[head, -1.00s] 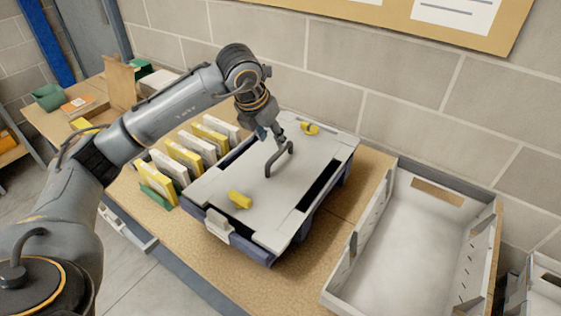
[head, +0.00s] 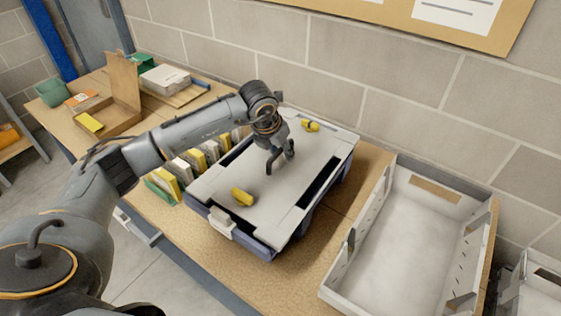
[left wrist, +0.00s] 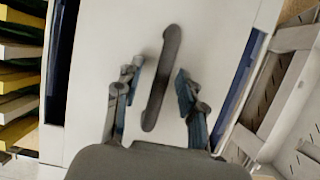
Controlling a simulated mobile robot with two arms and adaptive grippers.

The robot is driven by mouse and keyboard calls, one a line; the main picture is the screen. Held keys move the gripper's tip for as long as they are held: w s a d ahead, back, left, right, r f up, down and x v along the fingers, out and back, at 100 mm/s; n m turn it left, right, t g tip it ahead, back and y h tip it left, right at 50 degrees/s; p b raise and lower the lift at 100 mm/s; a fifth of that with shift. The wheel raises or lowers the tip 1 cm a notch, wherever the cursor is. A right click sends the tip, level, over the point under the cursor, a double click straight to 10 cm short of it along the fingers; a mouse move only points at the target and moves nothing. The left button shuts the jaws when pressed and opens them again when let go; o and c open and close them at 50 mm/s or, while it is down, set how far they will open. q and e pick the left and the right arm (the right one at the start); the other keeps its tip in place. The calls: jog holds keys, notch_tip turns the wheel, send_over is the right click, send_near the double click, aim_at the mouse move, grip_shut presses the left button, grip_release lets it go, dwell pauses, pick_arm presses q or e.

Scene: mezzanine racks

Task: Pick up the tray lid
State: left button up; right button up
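The tray lid (head: 230,188) is a pale grey panel with a dark bar handle (head: 271,164) and two yellow latches, one near (head: 242,197) and one far (head: 309,126). It lies on a dark blue tray (head: 262,247) on the table. My left gripper (head: 277,158) is at the handle from above. In the left wrist view the handle (left wrist: 162,80) stands between the two open fingers (left wrist: 155,92), with a gap on each side. The lid also fills the middle of that view (left wrist: 100,60). My right gripper is not in view.
A large empty white bin (head: 410,240) stands right of the tray. Yellow and white upright folders (head: 185,170) stand left of it. An open cardboard box (head: 110,112) and a white stack (head: 165,78) sit at the far left. A block wall runs behind.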

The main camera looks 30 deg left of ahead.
pick_arm(q)
grip_shut()
jog(key=shift+w+r, duration=0.1)
jog(key=shift+r, duration=0.1)
